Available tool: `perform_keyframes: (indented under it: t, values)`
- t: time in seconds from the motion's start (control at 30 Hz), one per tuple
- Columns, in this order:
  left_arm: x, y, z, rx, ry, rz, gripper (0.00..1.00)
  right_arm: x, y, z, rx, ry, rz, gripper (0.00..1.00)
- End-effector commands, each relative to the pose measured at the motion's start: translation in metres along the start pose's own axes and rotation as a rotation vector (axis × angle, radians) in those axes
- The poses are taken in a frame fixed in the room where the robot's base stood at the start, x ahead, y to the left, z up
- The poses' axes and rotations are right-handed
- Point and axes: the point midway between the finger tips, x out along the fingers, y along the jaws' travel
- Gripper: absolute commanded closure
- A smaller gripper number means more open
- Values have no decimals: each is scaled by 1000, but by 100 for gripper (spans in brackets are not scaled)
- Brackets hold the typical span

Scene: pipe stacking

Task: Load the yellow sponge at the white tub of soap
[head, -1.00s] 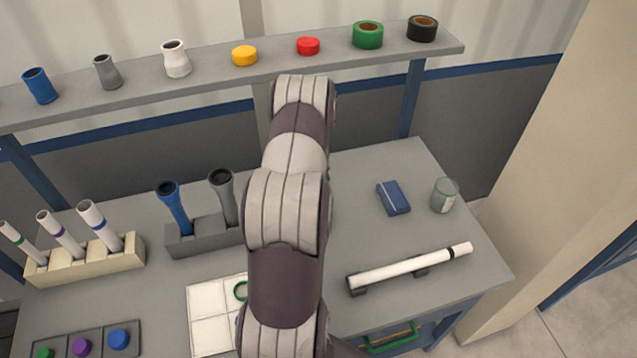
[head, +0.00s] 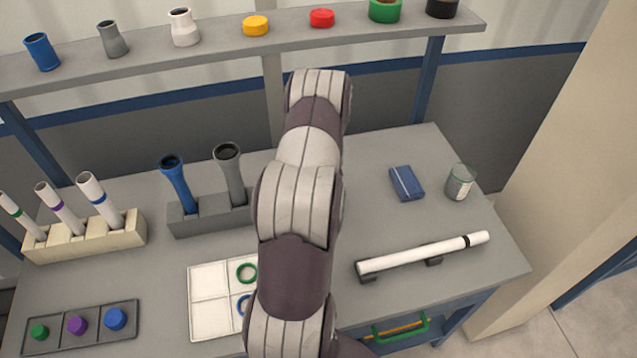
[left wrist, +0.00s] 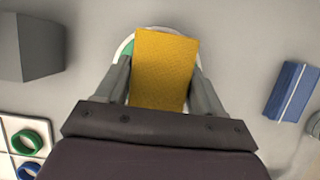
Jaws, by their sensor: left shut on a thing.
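In the left wrist view the yellow sponge (left wrist: 165,82) stands between the fingers of my left gripper (left wrist: 163,66), which is shut on it. Behind the sponge shows the pale rim of the white tub (left wrist: 124,46), with a patch of green at its left side. The sponge covers most of the tub. I cannot tell whether the sponge touches the soap or is above it. In the head view my arm hides the tub, the sponge and the gripper. My right gripper is in neither view.
A blue box (left wrist: 290,92) lies right of the tub, also in the head view (head: 406,183), beside a glass jar (head: 460,182). A grey block (head: 210,215) holds two pipes. A white tray (head: 208,312) with rings and a white pipe (head: 425,252) lie nearer. Bare table surrounds the tub.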

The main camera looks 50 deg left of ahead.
Motion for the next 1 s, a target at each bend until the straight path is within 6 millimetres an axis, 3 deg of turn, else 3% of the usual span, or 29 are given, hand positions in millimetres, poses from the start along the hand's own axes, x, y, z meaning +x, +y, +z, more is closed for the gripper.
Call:
perform_keyframes:
  t: [1.0]
  values:
    - [7,0,-3,0,0,0,57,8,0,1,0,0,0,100]
